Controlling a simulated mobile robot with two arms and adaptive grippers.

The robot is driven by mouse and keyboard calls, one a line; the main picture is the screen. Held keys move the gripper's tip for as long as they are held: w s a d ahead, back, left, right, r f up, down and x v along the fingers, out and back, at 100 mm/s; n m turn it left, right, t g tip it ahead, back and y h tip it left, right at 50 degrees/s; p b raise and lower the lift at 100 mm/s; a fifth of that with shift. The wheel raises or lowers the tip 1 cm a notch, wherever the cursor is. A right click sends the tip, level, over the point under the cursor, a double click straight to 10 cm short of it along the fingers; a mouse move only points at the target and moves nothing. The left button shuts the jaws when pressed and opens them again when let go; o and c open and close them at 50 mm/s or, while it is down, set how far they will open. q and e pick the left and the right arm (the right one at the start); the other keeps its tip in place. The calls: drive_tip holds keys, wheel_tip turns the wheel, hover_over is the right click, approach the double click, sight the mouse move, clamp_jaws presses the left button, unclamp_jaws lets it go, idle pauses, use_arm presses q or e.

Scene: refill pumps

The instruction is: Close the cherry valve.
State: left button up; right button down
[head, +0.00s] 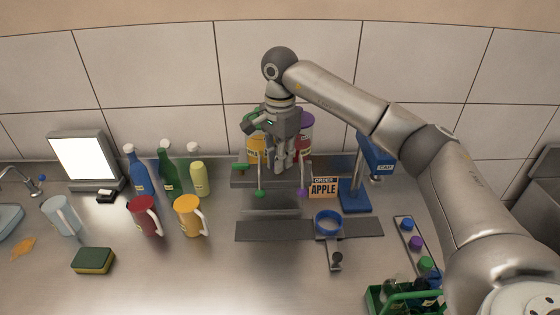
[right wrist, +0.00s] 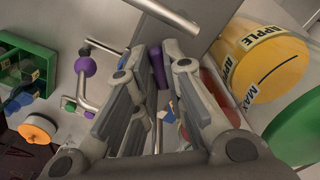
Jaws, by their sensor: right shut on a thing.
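The cherry dispenser appears to be the red container with the purple top (head: 305,123), partly hidden behind my right gripper (head: 284,168). Its spout carries a purple ball (head: 301,192), also in the right wrist view (right wrist: 85,66). My right gripper (right wrist: 160,68) is shut on a purple valve handle (right wrist: 157,66), which shows between the fingers. In the head view the gripper hides this handle. I cannot tell how far the valve is turned. My left gripper is not in view.
The apple dispenser (right wrist: 270,62) stands close to my right fingers, with a green spout tip (head: 261,193). An ORDER APPLE sign (head: 323,188) and a blue CAP stand (head: 355,195) are to the right. A blue ring holder (head: 328,222) is in front. Bottles and mugs stand left.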

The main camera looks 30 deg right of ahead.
drive_tip(key=m, duration=0.4)
drive_tip(key=shift+m+b, duration=0.3)
drive_tip(key=shift+b, duration=0.1)
drive_tip(key=shift+m, duration=1.6)
drive_tip(key=c, duration=1.5)
unclamp_jaws()
wheel_tip(320, 180, up, 12)
